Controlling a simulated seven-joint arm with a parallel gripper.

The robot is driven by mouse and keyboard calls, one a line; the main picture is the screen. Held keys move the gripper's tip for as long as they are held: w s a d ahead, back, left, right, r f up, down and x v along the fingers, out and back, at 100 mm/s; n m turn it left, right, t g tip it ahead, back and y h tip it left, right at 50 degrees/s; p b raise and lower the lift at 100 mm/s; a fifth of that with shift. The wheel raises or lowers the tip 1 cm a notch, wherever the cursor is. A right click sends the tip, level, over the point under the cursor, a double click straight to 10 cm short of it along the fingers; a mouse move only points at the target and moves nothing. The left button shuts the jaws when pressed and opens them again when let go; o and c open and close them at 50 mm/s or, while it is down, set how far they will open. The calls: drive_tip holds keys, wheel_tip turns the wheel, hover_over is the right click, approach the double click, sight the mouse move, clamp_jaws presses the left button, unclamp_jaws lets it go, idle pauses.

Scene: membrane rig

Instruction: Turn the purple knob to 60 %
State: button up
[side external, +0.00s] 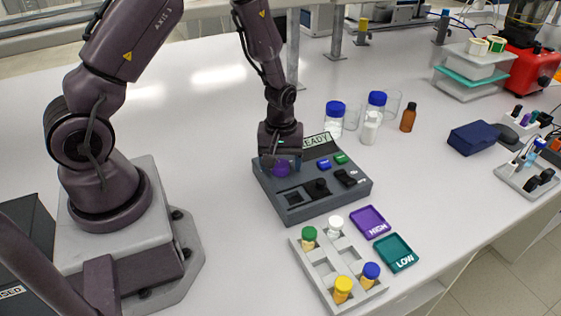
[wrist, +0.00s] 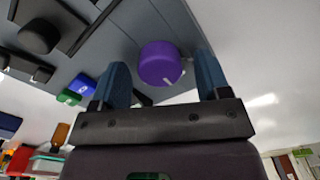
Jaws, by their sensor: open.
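The purple knob (side external: 281,168) sits on the back left part of the grey control panel (side external: 318,207). In the wrist view the purple knob (wrist: 160,64) shows with a short pale pointer mark near its lower right edge. My gripper (wrist: 162,75) is open, with one blue finger on each side of the knob and a visible gap to each. In the side view my gripper (side external: 281,160) is right over the knob and partly hides it. I cannot read a scale around the knob.
The panel also bears a display reading "READY" (side external: 317,140), a blue button (side external: 324,164), a green button (side external: 341,158) and black controls. A vial rack (side external: 318,268) and HIGH (side external: 371,222) and LOW (side external: 396,253) trays lie in front. Bottles (side external: 334,120) stand behind.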

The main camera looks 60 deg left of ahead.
drive_tip(key=shift+f, duration=0.2)
drive_tip(key=c, duration=0.9)
drive_tip(key=shift+c, duration=0.2)
drive_tip(key=shift+m, duration=0.3)
drive_tip(key=m, duration=0.4)
drive_tip(key=shift+m, duration=2.7)
